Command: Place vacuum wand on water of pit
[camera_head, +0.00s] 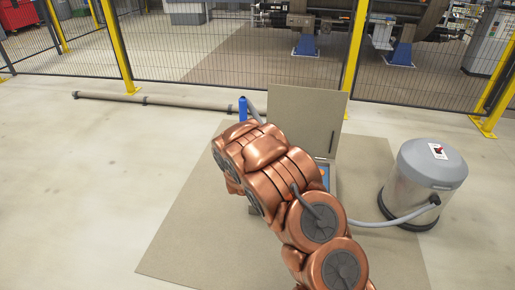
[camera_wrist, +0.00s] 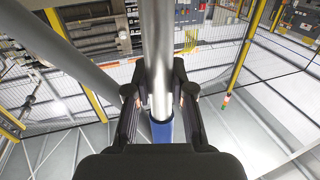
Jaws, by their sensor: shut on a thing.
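The vacuum wand is a silver tube (camera_wrist: 157,45) with a blue sleeve (camera_wrist: 162,131). It runs through the middle of the wrist view, between the fingers of my gripper (camera_wrist: 161,100), which is shut on it. In the head view, a blue part of the wand (camera_head: 243,107) shows just past the end of my copper arm, which hides the gripper and the rest of the wand. The pit (camera_head: 325,172) shows only as a small strip behind my arm, below its raised beige lid (camera_head: 300,108). The water surface cannot be made out.
A grey vacuum canister (camera_head: 420,185) stands right of the pit, with a grey hose (camera_head: 385,222) running behind my arm. A beige floor panel (camera_head: 190,235) surrounds the pit. A pipe (camera_head: 160,101) lies near the yellow-posted fence (camera_head: 120,45). The left floor is clear.

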